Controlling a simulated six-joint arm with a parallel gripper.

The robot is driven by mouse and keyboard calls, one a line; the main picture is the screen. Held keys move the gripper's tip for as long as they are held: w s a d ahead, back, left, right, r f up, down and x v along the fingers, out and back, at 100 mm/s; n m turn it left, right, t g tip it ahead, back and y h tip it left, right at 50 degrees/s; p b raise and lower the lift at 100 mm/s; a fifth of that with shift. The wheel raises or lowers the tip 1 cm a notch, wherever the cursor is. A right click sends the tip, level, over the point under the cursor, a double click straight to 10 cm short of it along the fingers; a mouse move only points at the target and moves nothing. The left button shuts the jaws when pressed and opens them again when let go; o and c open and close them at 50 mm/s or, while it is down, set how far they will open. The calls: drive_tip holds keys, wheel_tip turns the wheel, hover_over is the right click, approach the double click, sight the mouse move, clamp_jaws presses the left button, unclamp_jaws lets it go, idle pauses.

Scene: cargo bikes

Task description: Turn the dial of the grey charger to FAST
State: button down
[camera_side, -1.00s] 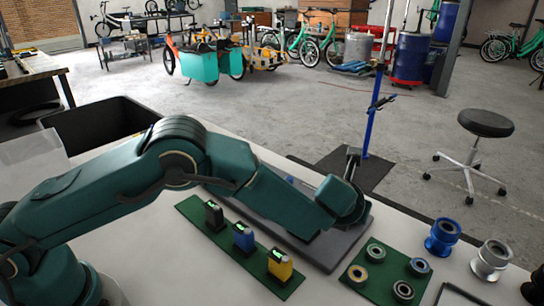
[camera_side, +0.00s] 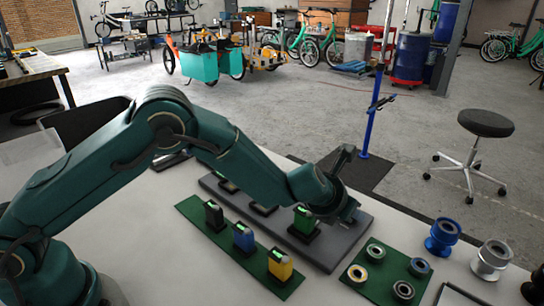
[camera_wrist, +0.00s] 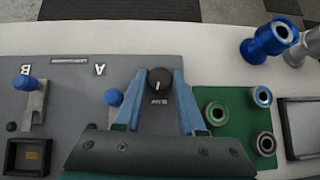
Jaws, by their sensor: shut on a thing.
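A round black dial (camera_wrist: 158,80) with a pale line on its face sits on the grey charger board (camera_wrist: 70,100) in the wrist view. Small lettering below it is too small and inverted to read surely. My gripper (camera_wrist: 159,84) is shut on the dial, a blue-grey finger on each side. In the side view, my gripper (camera_side: 345,207) is at the right end of the grey board (camera_side: 345,250) and hides the dial. A green-topped battery (camera_side: 305,222) stands on the board beside it.
A green mat (camera_side: 215,240) with black, blue and yellow batteries lies in front of the board. Another green mat (camera_wrist: 238,140) with several rings, and a blue spool (camera_wrist: 268,40), lie to the right. Blue knobs (camera_wrist: 25,84) and marks A and B are on the board.

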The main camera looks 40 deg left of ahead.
drive_tip(key=shift+r, duration=0.15)
drive_tip(key=c, duration=0.5)
unclamp_jaws()
